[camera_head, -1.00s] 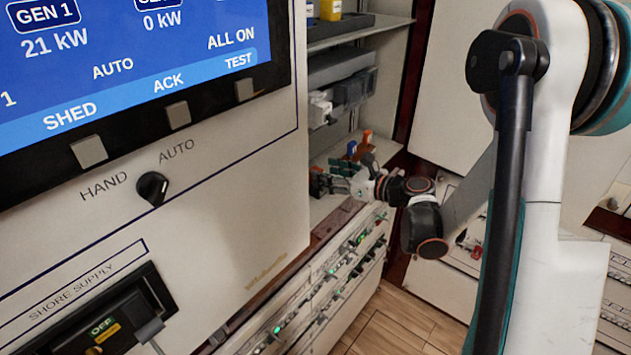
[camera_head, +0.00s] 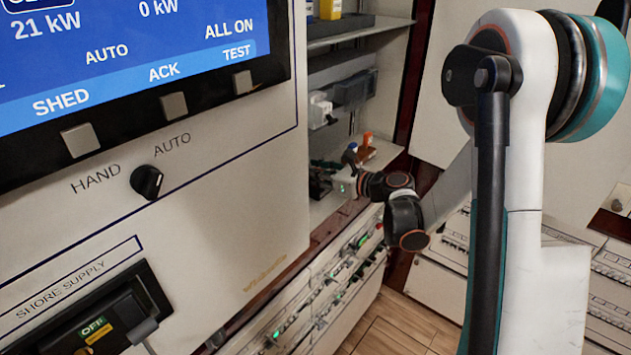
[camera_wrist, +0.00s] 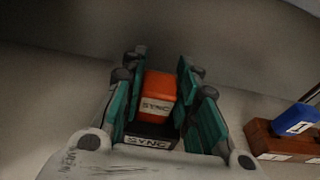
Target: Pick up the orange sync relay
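The orange sync relay (camera_wrist: 159,93) has a pale label reading SYNC. In the wrist view it is upright in or just behind a black base (camera_wrist: 146,143), also labelled SYNC. My gripper (camera_wrist: 161,92) is open, with teal finger pads on both sides of the relay. Narrow gaps show beside the relay, and I see no clear grip. In the head view my gripper (camera_head: 322,178) reaches into the shelf recess, its fingers dark and partly hidden by the cabinet edge. I cannot make out the sync relay for certain there.
A blue relay (camera_wrist: 295,119) stands on a brown block (camera_wrist: 262,140) to the right in the wrist view. An orange piece (camera_head: 366,139) shows behind my wrist in the head view. The large control cabinet (camera_head: 230,215) borders the recess on the left.

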